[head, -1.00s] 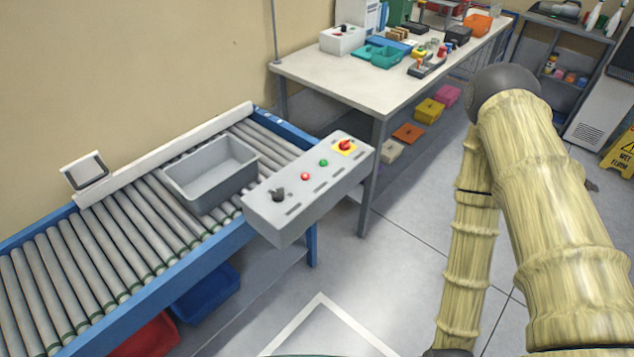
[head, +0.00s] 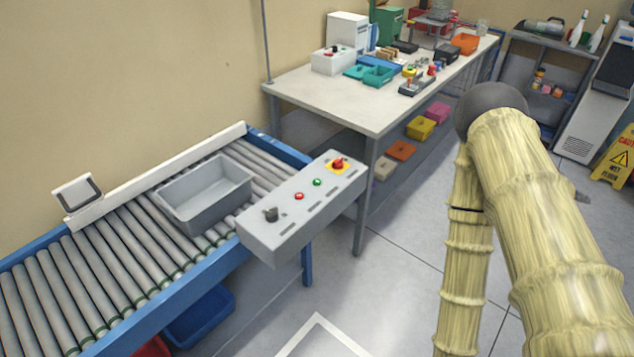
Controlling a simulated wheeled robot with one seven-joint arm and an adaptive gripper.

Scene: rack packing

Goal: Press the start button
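A grey control box (head: 290,225) stands at the right end of the roller conveyor. On its top are a black knob (head: 270,214), a red button (head: 299,196), a green button (head: 317,182) and a red emergency stop on a yellow plate (head: 338,164). No label is readable, so I cannot tell from lettering which is the start button. My arm, in a tan ribbed cover, fills the right side of the head view, well apart from the control box. My gripper is not in view.
A grey bin (head: 204,193) sits on the conveyor rollers (head: 95,262) beside the box. A white-topped workbench (head: 345,104) with several items stands behind. A yellow wet floor sign (head: 617,160) is at the right.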

